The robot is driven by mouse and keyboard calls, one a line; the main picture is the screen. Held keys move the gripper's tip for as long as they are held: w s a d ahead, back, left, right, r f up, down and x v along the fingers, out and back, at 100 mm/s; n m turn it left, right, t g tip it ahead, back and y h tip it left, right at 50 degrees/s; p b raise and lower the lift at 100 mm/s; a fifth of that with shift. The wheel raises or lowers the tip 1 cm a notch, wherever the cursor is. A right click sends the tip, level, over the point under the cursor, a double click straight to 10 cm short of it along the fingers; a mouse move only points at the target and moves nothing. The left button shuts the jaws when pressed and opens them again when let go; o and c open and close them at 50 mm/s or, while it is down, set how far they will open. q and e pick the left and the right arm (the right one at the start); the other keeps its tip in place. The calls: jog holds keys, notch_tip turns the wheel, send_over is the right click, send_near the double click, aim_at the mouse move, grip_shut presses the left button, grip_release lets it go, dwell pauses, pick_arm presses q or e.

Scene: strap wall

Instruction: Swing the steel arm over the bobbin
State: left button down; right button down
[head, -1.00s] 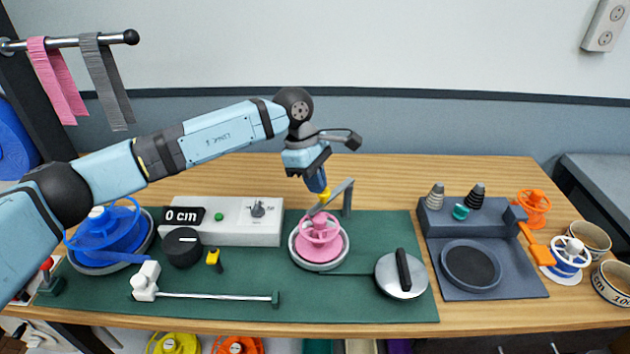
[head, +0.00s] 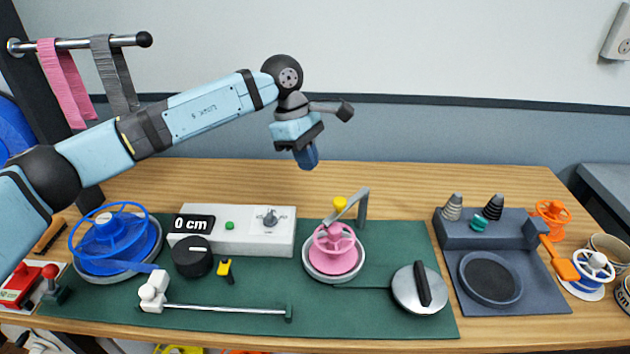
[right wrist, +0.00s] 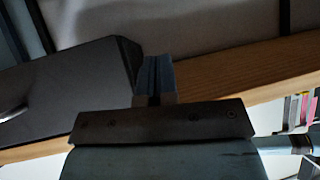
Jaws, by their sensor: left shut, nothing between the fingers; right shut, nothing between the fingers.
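The steel arm (head: 350,208) is a grey bar on an upright post on the green mat, with a yellow knob (head: 340,203) on it. The bar slants down to the left from the post and crosses over the top back of the pink bobbin (head: 333,252). The bobbin sits in a round pale dish on the mat. My left gripper (head: 308,164) is shut and empty, pointing down above and left of the knob, apart from it. My right gripper (right wrist: 154,78) is shut and empty in the right wrist view; no task object shows there.
A white box (head: 232,230) with a "0 cm" display stands left of the bobbin. A blue spool (head: 116,240) is further left. A round steel lid (head: 419,289) and a dark grey tray (head: 530,297) lie to the right. Bare wood runs behind the mat.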

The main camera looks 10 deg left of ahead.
pick_arm(q)
jog(key=v, duration=0.4)
jog(key=shift+d+r, duration=0.1)
jog(key=shift+r, duration=0.35)
